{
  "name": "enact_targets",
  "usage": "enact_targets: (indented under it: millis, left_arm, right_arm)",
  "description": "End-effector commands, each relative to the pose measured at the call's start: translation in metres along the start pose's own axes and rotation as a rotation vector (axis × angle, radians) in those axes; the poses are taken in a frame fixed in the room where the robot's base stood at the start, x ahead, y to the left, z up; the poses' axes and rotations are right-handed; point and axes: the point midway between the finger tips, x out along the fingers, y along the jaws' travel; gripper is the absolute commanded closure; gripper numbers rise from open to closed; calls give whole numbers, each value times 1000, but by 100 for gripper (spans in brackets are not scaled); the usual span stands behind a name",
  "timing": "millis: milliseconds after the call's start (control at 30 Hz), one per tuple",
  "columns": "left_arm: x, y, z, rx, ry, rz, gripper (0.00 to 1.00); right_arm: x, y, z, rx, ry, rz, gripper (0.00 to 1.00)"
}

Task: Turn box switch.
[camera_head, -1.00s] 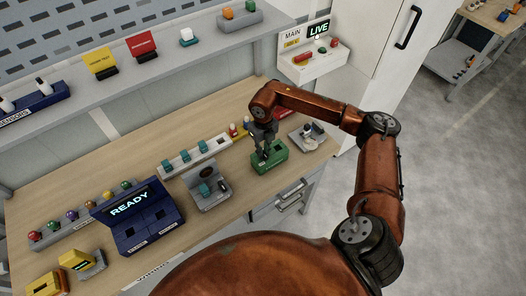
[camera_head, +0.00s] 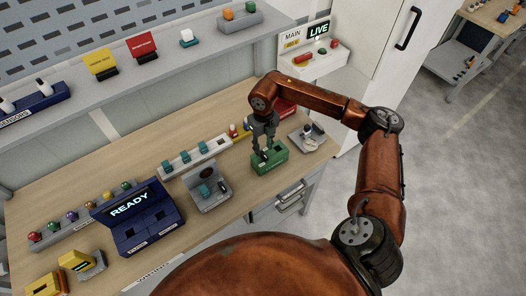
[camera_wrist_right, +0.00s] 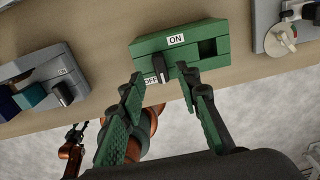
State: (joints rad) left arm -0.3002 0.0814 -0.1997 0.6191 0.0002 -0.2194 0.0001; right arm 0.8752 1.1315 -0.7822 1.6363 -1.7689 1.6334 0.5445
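The green box (camera_head: 270,158) stands near the front edge of the bench. In the head view my right gripper (camera_head: 264,150) is over the box. My left gripper (camera_wrist_right: 76,132) seems to show small at lower left; its opening is unclear.
A grey switch unit (camera_head: 207,188) stands left of the box and a grey knob unit (camera_head: 309,137) right of it. A blue READY console (camera_head: 135,222) is farther left. A MAIN panel (camera_head: 318,62) reads LIVE behind.

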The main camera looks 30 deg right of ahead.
Motion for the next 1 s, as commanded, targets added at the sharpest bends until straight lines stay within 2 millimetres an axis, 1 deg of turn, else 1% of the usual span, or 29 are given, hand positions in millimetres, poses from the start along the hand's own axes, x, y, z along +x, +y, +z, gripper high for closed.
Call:
enact_targets:
  millis: [33,200,300,400,567,1000]
  left_arm:
    - [0,0,0,0,0,0,60]
    - [0,1,-1,0,1,1,60]
    - [0,1,-1,0,1,1,60]
    - [0,1,-1,0,1,1,60]
    - [0,1,-1,0,1,1,60]
    - [0,2,-1,0,1,2,60]
  right_arm:
    - [-13,-1,1,0,-4,-2,70]
    - [-48,0,1,-1,-4,-1,70]
    - [-63,0,1,-1,-3,-1,70]
    - [-74,0,0,-1,-1,-1,70]
    - [-81,0,0,0,0,0,70]
    - [-81,0,0,0,0,0,70]
